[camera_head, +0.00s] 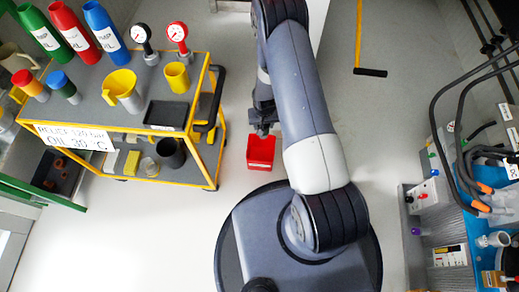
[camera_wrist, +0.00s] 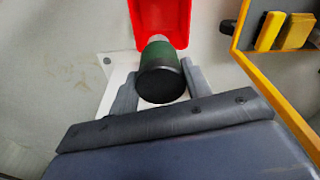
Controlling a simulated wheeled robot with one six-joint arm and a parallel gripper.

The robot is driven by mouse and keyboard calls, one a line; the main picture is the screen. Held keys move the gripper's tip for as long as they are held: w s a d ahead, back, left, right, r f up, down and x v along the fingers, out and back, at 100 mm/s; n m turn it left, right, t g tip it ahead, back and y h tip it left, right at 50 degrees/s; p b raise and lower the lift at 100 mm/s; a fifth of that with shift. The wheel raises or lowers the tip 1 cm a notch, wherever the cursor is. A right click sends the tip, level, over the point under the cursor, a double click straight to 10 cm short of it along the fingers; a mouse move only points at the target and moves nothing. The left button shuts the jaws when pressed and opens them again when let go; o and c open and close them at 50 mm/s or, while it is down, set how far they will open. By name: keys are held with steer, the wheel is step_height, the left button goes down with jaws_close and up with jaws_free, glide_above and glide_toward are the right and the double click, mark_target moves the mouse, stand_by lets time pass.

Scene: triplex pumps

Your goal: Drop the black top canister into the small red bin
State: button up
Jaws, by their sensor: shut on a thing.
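The canister (camera_wrist: 161,72) is dark green with a black end facing the wrist camera and a pale part at its far end. My gripper (camera_wrist: 159,82) is shut on it, one finger on each side. The small red bin (camera_wrist: 180,14) shows beyond the canister in the wrist view, with the canister's far end overlapping the bin's near part. In the head view the red bin (camera_head: 261,151) stands on the floor right of the cart, and my gripper (camera_head: 263,123) is just above it in the picture. The held canister cannot be made out clearly there.
The yellow-framed cart (camera_head: 212,130) stands close to the left of the bin, carrying bottles, gauges, a jug and a tray. Pump equipment (camera_head: 428,195) with hoses stands at the right. The floor right of the bin is clear apart from my arm.

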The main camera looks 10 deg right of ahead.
steer(key=f, duration=0.1)
steer(key=d+f, duration=0.1)
steer(key=shift+w+f, duration=0.1)
steer(key=shift+f, duration=0.2)
steer(key=shift+f+b, duration=1.55)
steer(key=shift+f, duration=1.3)
steer(key=o, duration=1.4)
steer(key=shift+o, duration=0.2)
steer(key=r+p, duration=0.1)
steer(key=r, duration=0.2)
steer(key=s+r+p, duration=0.1)
steer(key=r, duration=0.3)
steer(key=r+p, duration=0.1)
steer(key=r, duration=0.2)
steer(key=shift+s+a+r, duration=0.15)
steer(key=shift+s+r, duration=0.05)
steer(key=shift+r, duration=0.2)
steer(key=shift+f, duration=0.1)
